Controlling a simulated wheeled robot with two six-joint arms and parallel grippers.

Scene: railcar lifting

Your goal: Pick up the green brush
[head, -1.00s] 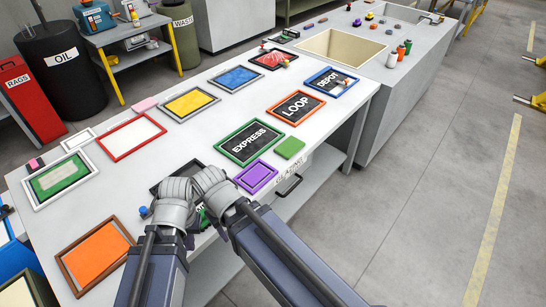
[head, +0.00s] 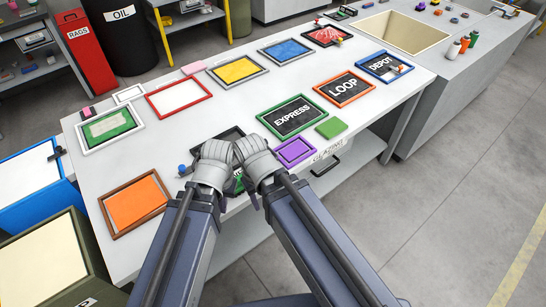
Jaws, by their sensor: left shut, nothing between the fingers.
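My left gripper (head: 212,163) is shut and empty over the near edge of the white table (head: 228,140). My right gripper (head: 257,160) is right beside it, and its fingers are too hidden to tell their state. A green patch (head: 239,184) shows between and below the two grippers, on or in front of a dark frame mostly covered by them; I cannot tell what it is. A flat green square (head: 331,128) lies near the table's right edge. No shape that is clearly a brush can be made out.
Framed panels lie about the table: orange (head: 134,205), green-framed EXPRESS (head: 292,116), orange-framed LOOP (head: 345,89), purple (head: 294,151) and others. A blue bin (head: 30,190) and an olive bin (head: 52,262) stand at the left. Floor at the right is clear.

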